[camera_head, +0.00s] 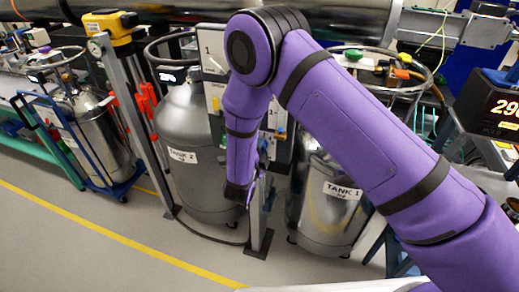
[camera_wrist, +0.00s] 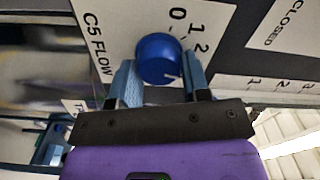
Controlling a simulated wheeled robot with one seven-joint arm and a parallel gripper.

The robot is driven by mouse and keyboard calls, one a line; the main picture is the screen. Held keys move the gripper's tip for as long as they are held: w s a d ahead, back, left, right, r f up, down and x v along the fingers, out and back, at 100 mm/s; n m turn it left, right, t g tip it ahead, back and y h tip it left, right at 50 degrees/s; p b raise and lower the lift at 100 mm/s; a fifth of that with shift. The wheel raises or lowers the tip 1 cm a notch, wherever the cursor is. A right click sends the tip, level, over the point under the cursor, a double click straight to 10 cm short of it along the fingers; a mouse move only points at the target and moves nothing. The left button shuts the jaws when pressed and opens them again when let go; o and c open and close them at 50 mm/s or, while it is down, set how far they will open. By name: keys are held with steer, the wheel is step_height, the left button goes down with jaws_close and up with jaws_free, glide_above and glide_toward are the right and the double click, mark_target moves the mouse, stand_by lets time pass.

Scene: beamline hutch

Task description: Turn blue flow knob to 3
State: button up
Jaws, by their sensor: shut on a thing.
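The round blue flow knob (camera_wrist: 158,56) is on a white panel plate labelled "C5 FLOW" (camera_wrist: 98,45) in the wrist view. The numbers 0, 1 and 2 show around its edge; a 3 on this dial is not visible. A pale mark shows on the knob's lower right part. My gripper (camera_wrist: 160,80) has one blue finger on each side of the knob and is shut on it. In the head view my purple arm reaches down to the panel (camera_head: 213,62), and I cannot make out the knob in its grip there.
Tank 2 (camera_head: 190,185) stands left of my gripper and Tank 1 (camera_head: 333,205) right of it. A "CLOSED" label (camera_wrist: 281,22) and another numbered scale (camera_wrist: 275,85) are beside the knob plate. Open floor (camera_head: 75,250) lies at the front left.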

stand_by(0.4)
steer(key=o, duration=0.9)
steer(key=shift+o, duration=0.2)
steer(key=shift+s, duration=0.1)
steer(key=v, duration=1)
steer(key=shift+s, duration=0.35)
steer(key=shift+a, duration=0.15)
